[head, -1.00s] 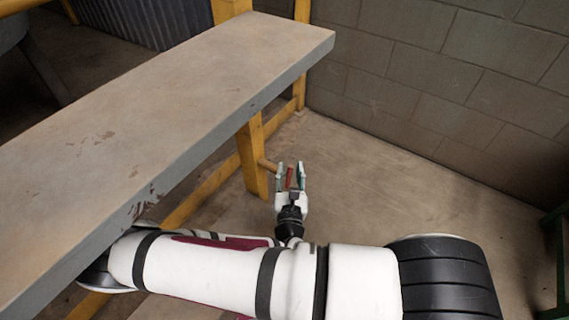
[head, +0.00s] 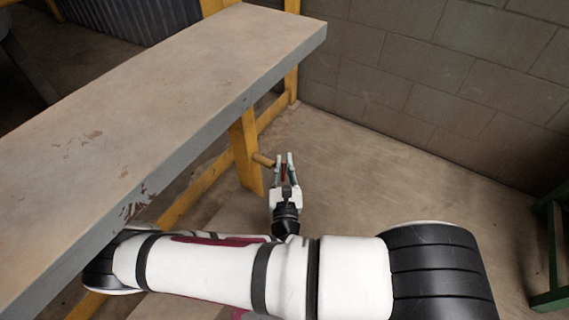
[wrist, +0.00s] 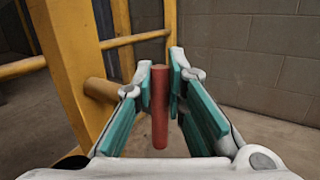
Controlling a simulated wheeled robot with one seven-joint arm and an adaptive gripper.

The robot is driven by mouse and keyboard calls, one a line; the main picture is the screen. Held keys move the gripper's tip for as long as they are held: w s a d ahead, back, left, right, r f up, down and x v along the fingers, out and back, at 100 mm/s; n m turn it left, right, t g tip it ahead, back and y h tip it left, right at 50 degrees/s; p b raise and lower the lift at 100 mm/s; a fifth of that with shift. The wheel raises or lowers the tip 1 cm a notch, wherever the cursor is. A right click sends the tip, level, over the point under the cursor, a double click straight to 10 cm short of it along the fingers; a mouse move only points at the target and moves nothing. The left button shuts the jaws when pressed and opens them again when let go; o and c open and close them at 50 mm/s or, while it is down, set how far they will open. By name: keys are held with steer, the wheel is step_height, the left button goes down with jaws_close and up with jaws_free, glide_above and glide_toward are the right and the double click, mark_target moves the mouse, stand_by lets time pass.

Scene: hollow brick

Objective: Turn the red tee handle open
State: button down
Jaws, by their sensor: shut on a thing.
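The red tee handle (wrist: 160,108) is a plain red bar. In the wrist view it stands nearly upright between my gripper's two teal-padded fingers. In the head view a small part of the red handle (head: 285,170) shows between the fingers. My gripper (head: 284,157) is shut on it, below the far end of the bench. A tan round stem (head: 263,160) sticks out from the yellow post toward the handle. It also shows in the wrist view (wrist: 103,91), where its near end is hidden behind the left finger.
A long grey-edged bench (head: 150,120) lies left of and above my gripper. Its yellow post (head: 245,150) and rails stand close to my gripper's left. A block wall (head: 420,90) is behind. Open floor (head: 370,175) lies to the right, with a green frame (head: 550,250) at the right edge.

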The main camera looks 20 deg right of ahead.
steer(key=shift+a+n+t, duration=0.2)
steer(key=shift+n+t, duration=0.3)
steer(key=c, duration=1.6)
jaws_free()
steer(key=shift+s, duration=0.15)
steer(key=v, duration=1.2)
